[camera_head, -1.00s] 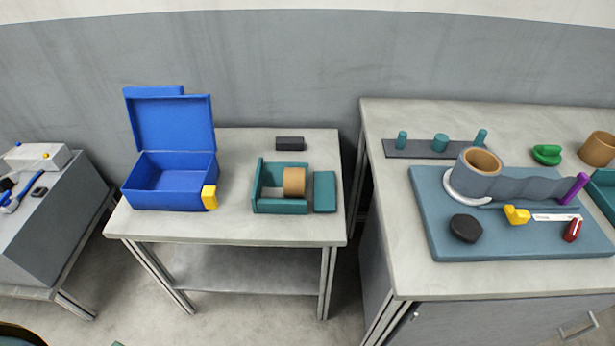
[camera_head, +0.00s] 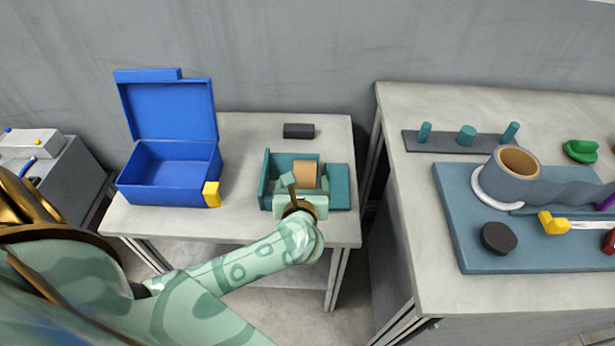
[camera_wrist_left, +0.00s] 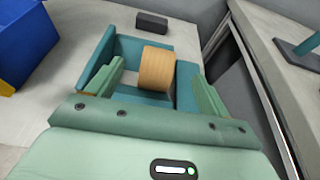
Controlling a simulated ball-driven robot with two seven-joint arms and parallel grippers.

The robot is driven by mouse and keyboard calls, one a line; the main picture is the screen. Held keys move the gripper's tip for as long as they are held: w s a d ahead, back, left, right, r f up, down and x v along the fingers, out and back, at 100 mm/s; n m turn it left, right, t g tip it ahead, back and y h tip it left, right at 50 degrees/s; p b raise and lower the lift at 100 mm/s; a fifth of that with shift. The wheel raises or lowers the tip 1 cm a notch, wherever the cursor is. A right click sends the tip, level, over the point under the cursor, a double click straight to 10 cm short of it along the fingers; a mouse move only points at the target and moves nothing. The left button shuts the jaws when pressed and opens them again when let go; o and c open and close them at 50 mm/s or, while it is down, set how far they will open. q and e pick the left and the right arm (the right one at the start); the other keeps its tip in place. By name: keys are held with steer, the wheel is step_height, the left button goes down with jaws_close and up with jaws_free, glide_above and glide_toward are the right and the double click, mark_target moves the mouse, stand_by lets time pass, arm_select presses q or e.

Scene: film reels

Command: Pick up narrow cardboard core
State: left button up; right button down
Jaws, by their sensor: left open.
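A narrow tan cardboard core (camera_head: 306,174) lies on its side in a teal open-topped holder (camera_head: 264,182) on the middle table. It also shows in the left wrist view (camera_wrist_left: 156,70), inside the teal holder (camera_wrist_left: 120,47). My left gripper (camera_head: 293,190) reaches over the near side of the holder, just in front of the core. In the left wrist view my left gripper (camera_wrist_left: 158,84) is open, with one finger on each side of the core's line and the core ahead between them. Part of the holder is hidden by my gripper. My right gripper is not in view.
An open blue box (camera_head: 168,165) with a yellow latch (camera_head: 212,194) stands left of the holder. A dark block (camera_head: 299,131) lies behind it. The right table (camera_head: 395,185) holds a blue mat with a wider cardboard core (camera_head: 519,162). A gap separates the two tables.

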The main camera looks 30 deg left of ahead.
mark_target(305, 168)
arm_select(q)
steer(key=b+x, duration=0.1)
steer(key=x, duration=0.4)
steer(key=shift+w+f, duration=0.1)
steer(key=shift+f, duration=0.05)
steer(key=b+x, duration=0.1)
steer(key=x, duration=0.1)
steer(key=f+b+x, duration=0.1)
steer(key=x, duration=0.1)
steer(key=shift+w+f, duration=0.15)
steer(key=shift+w+a, duration=0.1)
steer(key=shift+w, duration=0.15)
steer(key=c, duration=1.1)
